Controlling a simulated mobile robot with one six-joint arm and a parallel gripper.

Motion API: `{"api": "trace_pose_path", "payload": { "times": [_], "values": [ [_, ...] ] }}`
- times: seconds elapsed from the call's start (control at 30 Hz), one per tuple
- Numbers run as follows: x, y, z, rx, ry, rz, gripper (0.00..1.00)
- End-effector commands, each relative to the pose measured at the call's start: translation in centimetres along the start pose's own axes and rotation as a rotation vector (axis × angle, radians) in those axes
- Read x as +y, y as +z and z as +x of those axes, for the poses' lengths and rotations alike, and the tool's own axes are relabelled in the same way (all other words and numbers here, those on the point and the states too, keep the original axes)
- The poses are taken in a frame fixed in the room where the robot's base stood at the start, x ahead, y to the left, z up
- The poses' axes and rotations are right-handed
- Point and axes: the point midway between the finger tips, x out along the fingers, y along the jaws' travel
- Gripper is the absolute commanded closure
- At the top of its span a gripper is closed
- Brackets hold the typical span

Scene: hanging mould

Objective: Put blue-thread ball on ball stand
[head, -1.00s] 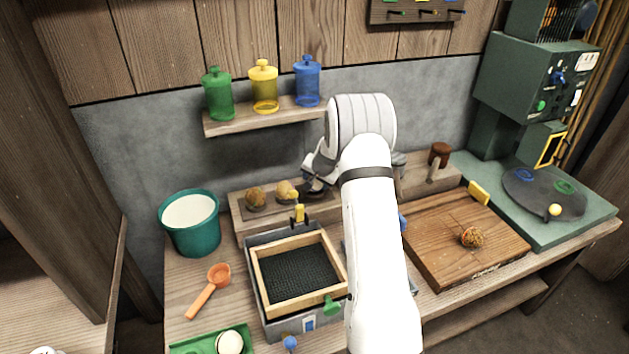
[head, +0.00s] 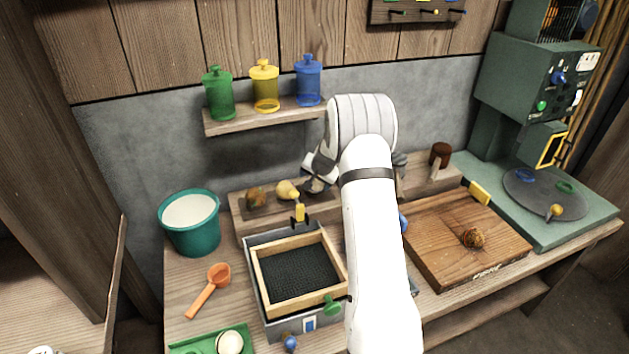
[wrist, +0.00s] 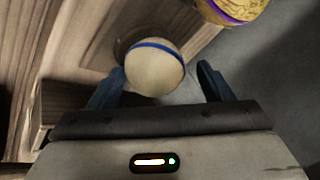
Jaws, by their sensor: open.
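The blue-thread ball (wrist: 153,70), pale with a blue band, shows in the wrist view between the fingers of my gripper (wrist: 160,85). The fingers are open, with a gap on each side of the ball. A dark round seat (wrist: 122,46) shows partly behind the ball; I cannot tell whether the ball touches it.
Two other balls, one brown (head: 255,197) and one pale yellow (head: 287,190), sit on the stand left of my gripper. A purple-banded ball (wrist: 233,9) shows in the wrist view. A framed tray (head: 300,272) stands in front; a shelf (head: 265,117) hangs above.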

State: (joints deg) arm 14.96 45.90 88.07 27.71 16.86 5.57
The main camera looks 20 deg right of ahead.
Motion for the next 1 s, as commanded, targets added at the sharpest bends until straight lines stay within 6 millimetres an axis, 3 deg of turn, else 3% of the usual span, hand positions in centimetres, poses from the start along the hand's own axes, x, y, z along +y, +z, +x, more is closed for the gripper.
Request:
{"api": "trace_pose_path", "payload": {
  "times": [0.43, 0.8, 1.0],
  "values": [
    [0.8, 0.5, -0.1, -0.012, 0.011, 0.004, 0.18],
    [0.3, 0.2, -5.9, -0.001, 0.004, 0.001, 0.18],
    [0.1, 0.1, -7.6, 0.0, 0.002, 0.0, 0.18]
  ]
}}
